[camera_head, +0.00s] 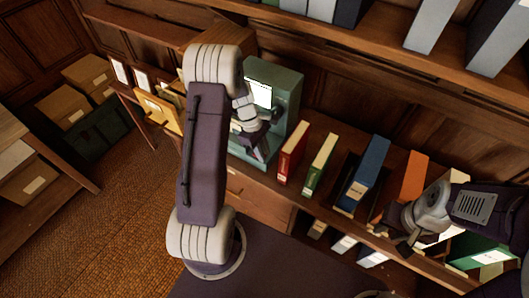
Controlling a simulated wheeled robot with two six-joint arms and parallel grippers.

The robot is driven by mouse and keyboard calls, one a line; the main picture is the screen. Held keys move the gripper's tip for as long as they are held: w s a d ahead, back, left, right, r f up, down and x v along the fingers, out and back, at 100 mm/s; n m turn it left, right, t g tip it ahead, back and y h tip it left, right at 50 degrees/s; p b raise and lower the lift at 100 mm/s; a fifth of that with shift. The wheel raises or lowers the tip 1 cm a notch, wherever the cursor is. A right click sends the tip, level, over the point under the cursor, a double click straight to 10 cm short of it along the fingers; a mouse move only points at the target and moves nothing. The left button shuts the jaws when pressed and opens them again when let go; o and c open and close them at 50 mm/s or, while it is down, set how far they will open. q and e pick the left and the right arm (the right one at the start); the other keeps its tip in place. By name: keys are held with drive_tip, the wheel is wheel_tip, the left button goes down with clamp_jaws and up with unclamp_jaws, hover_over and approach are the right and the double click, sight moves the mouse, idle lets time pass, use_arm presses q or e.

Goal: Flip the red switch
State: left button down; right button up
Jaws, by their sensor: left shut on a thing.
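No red switch can be made out in the head view. A green box-shaped machine (284,98) with a bright screen (258,93) stands on the wooden shelf. My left gripper (258,151) is at the front of this machine, below the screen. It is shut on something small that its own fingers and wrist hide. My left arm covers part of the machine's left side. My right gripper (404,246) is at the right, near the shelf's front edge by an orange binder (413,175). Its fingers are too small and dark to tell whether they are open.
A red binder (292,152), a green binder (320,164) and a blue binder (367,172) stand right of the machine. Boxes (62,105) stand at the left. The carpet (115,225) at lower left is clear.

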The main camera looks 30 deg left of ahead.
use_arm(q)
drive_tip(key=c, duration=1.2)
unclamp_jaws()
drive_tip(key=shift+c, duration=0.2)
drive_tip(key=shift+a, duration=0.15)
drive_tip(key=b+v, duration=0.1)
drive_tip(key=v, duration=0.8)
drive_tip(key=s+d+f+m+y+b, duration=0.1)
drive_tip(key=s+d+m, duration=0.3)
drive_tip(key=s+m, duration=0.2)
drive_tip(key=s+d+f+m+t+y+b, duration=0.1)
drive_tip(key=s+d+m, duration=0.4)
drive_tip(key=m, duration=0.6)
drive_tip(key=shift+s+d+f+y, duration=0.25)
drive_tip(key=shift+s+f+y, duration=0.3)
drive_tip(key=shift+s, duration=0.25)
